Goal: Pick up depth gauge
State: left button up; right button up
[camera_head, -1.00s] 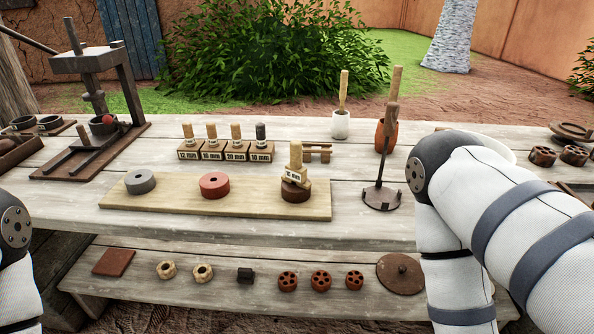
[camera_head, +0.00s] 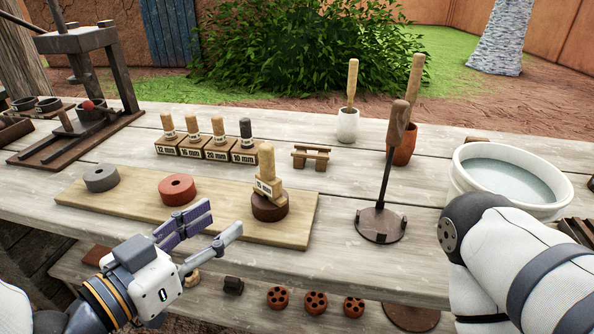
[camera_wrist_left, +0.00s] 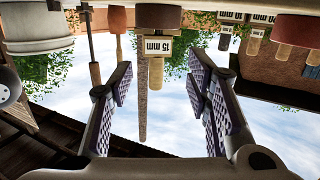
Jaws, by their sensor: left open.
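The depth gauge (camera_head: 266,170), a wooden-handled block labelled 15 mm, stands upright on a dark brown disc (camera_head: 270,207) at the right end of a pale board (camera_head: 222,226). My left gripper (camera_head: 222,219) is open and empty, in front of the gauge and to its left, apart from it. In the left wrist view, which is upside down, the gauge's label block (camera_wrist_left: 158,43) and handle appear between the two open fingers (camera_wrist_left: 160,78). My right gripper is out of frame; only its arm shows.
Several similar labelled blocks (camera_head: 207,149) stand in a row behind the board. Grey (camera_head: 101,178) and red (camera_head: 178,189) discs lie on it. A stand with a tall rod (camera_head: 381,225) is to the right, then a white basin (camera_head: 512,180). A lower shelf (camera_head: 255,309) holds small parts.

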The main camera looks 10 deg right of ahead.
aim_at(262, 169)
pick_arm(q)
jog(key=shift+m+t+h, duration=0.3)
jog(key=shift+t+h, duration=0.1)
jog(key=shift+t, duration=0.1)
jog(key=w+d+r, duration=0.1)
jog(key=w+d, duration=0.2)
jog(key=w+d+r, duration=0.1)
jog(key=w+d, duration=0.1)
jog(key=w, duration=0.1)
jog(key=w+d+r, duration=0.1)
jog(key=w+d, duration=0.2)
jog(key=w, duration=0.1)
jog(key=shift+d+r, duration=0.2)
jog(key=shift+d, duration=0.1)
grip_shut()
